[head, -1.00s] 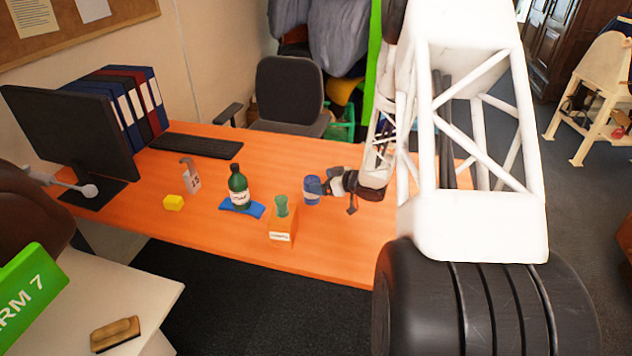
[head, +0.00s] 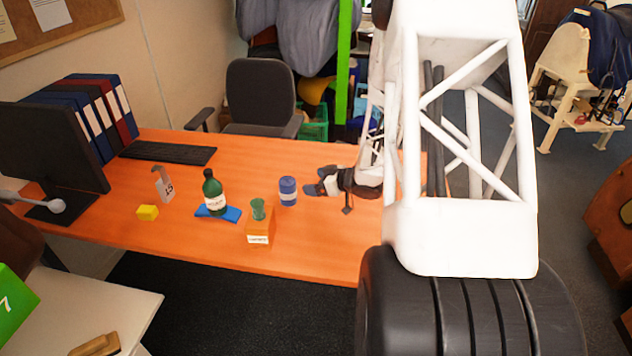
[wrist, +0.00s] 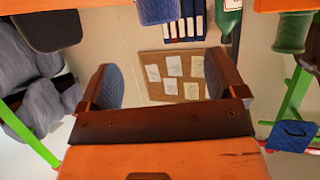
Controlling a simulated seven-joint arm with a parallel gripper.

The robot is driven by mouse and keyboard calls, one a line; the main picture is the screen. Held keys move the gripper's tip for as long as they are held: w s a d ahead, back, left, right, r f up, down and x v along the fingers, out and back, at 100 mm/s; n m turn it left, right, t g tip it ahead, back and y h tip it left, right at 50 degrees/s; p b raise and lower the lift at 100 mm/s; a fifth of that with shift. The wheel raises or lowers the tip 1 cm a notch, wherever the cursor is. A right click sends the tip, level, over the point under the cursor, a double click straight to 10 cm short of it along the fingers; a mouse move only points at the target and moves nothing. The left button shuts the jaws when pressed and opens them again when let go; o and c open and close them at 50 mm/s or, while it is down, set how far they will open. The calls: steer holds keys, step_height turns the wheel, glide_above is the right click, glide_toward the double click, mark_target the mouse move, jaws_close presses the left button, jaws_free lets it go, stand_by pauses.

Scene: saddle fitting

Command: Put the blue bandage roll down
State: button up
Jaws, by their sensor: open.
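The roll (wrist: 157,11) shows at the top edge of that view, beyond the fingertips.
The desk's front strip is clear.

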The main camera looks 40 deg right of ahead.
steer(key=shift+r, duration=0.1)
steer(key=s+a+r+m+g+h, duration=0.15)
steer(key=a+r+h, duration=0.3)
steer(key=r, duration=0.45)
steer(key=s+a+r+m+g+h, duration=0.15)
steer(key=a+r+h, duration=0.3)
steer(key=r, duration=0.45)
steer(key=s+a+r+m+g+y, duration=0.1)
steer(key=s+a+r+g, duration=0.2)
steer(key=s+a, duration=0.8)
steer(key=s+a+r+m+g+y, duration=0.1)
steer(key=s+a+r+g, duration=0.2)
steer(key=s+a, duration=0.8)
steer(key=s+r, duration=0.1)
steer(key=s, duration=0.5)
steer(key=shift+s+m+g+y, duration=0.2)
steer(key=shift+m+g+y, duration=0.1)
steer(key=shift+y, duration=0.1)
